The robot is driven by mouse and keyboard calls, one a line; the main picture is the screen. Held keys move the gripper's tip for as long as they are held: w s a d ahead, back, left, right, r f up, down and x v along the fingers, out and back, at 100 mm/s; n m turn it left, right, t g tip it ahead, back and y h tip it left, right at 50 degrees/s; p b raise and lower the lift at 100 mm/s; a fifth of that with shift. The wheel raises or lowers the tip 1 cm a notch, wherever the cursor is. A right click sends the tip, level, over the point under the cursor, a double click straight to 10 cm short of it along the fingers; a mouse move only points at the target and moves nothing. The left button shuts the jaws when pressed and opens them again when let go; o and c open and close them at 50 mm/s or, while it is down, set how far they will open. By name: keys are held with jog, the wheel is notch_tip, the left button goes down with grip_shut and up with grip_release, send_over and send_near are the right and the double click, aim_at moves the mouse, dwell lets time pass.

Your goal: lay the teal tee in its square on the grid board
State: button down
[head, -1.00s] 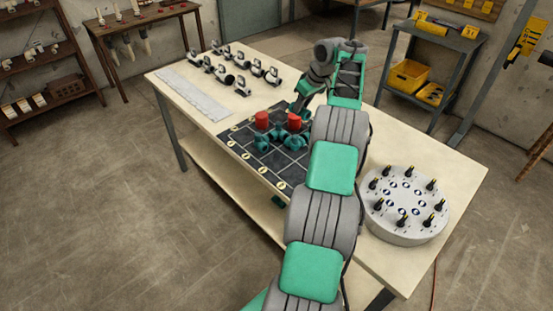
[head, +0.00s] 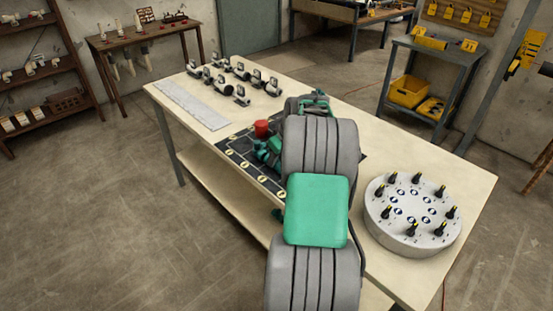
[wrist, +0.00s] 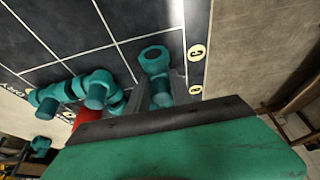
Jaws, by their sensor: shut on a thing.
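The teal tee (wrist: 158,62) sits between the two grey fingers of my gripper (wrist: 157,92) in the wrist view, its open round end facing up in the picture. The fingers are shut on it. It is over the dark grid board (wrist: 60,30), near the edge with the yellow round labels. I cannot tell whether it touches the board.
More teal fittings (wrist: 95,90) lie on the board beside the tee, with a red part (wrist: 87,115) near them. In the head view a red cap (head: 262,129) shows. A round grey stand (head: 412,215) is at right; several dark-and-white fittings (head: 240,70) are at the back left.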

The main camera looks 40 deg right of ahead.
jog(key=shift+f, duration=0.35)
jog(key=c, duration=1.1)
grip_release()
